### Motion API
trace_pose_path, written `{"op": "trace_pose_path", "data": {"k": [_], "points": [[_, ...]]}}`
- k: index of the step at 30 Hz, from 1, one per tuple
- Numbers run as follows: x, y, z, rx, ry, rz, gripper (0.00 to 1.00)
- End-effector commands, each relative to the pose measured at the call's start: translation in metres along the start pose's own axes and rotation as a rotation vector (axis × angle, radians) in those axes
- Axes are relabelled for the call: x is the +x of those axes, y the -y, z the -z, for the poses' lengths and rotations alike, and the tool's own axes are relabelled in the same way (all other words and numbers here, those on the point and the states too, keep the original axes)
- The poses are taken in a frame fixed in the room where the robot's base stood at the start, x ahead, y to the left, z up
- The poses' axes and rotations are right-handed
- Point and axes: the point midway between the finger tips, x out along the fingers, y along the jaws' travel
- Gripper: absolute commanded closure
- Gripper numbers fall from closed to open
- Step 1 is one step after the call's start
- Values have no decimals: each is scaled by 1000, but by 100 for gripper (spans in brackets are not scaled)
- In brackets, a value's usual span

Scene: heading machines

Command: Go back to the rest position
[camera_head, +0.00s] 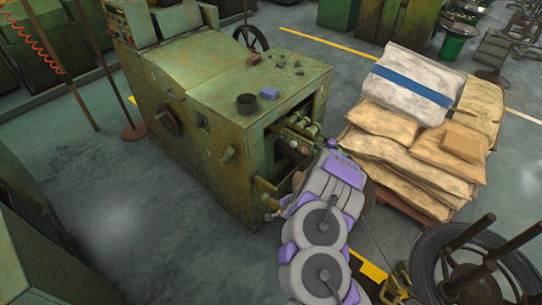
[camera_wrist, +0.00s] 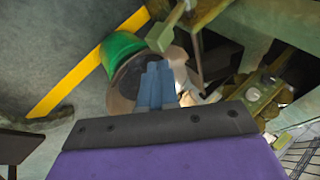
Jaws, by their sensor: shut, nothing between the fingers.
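My gripper (camera_wrist: 157,84) shows in the wrist view as two blue-grey fingers side by side, shut with nothing between them. The fingers are in front of a round container with a green outer side (camera_wrist: 122,45) and a tan-brown part. In the head view my purple and grey arm reaches from the bottom centre toward the open front of the green heading machine (camera_head: 225,115). The gripper itself is hidden behind the arm in that view. Green machine parts (camera_wrist: 265,95) stand to the right of the fingers in the wrist view.
A pallet of stacked sacks (camera_head: 415,130) stands to the right of the machine. A wire coil on a dark stand (camera_head: 440,255) is at the lower right. Another green machine (camera_head: 40,245) fills the lower left corner. Grey floor (camera_head: 120,200) between the machines is clear.

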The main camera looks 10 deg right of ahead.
Motion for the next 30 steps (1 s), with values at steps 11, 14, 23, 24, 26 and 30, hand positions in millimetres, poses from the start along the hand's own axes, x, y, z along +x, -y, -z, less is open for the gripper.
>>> {"op": "trace_pose_path", "data": {"k": [11, 14, 23, 24, 26, 30], "points": [[-26, 43, -25, -56, 91, 23, 100], [-55, 74, -45, -119, 174, 40, 100], [-163, 135, -94, -366, 392, 62, 100], [-179, 140, -98, -403, 412, 64, 100], [-202, 143, -104, -459, 446, 60, 100], [-257, 146, -112, -589, 506, 49, 100]]}}
